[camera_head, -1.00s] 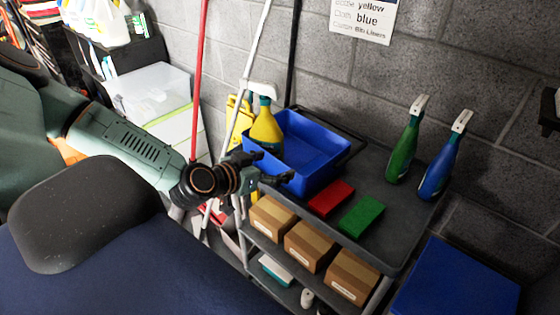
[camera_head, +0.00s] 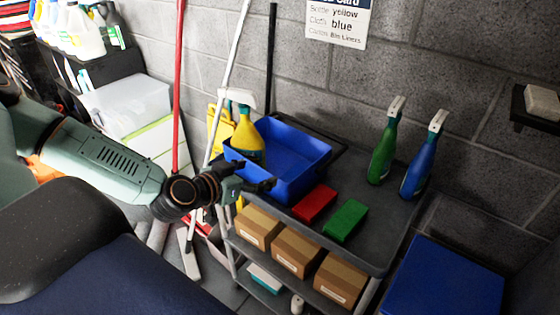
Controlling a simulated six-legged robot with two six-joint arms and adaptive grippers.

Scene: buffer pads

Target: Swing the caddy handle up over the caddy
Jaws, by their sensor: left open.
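The caddy is a blue open-topped bin (camera_head: 310,173) on the upper shelf of a grey cart. A dark bar, which looks like its handle (camera_head: 340,155), lies low along the far and right side of the caddy. My left gripper (camera_head: 263,178) is open and empty at the caddy's near left side, with its fingers pointing towards the wall. It covers part of that side, and I cannot tell whether it touches. My right gripper is not in view.
Red (camera_head: 315,203) and green (camera_head: 345,220) blocks lie on the cart's top (camera_head: 378,245) in front. Green (camera_head: 384,150) and blue (camera_head: 420,165) spray bottles stand at right. Long poles lean at left.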

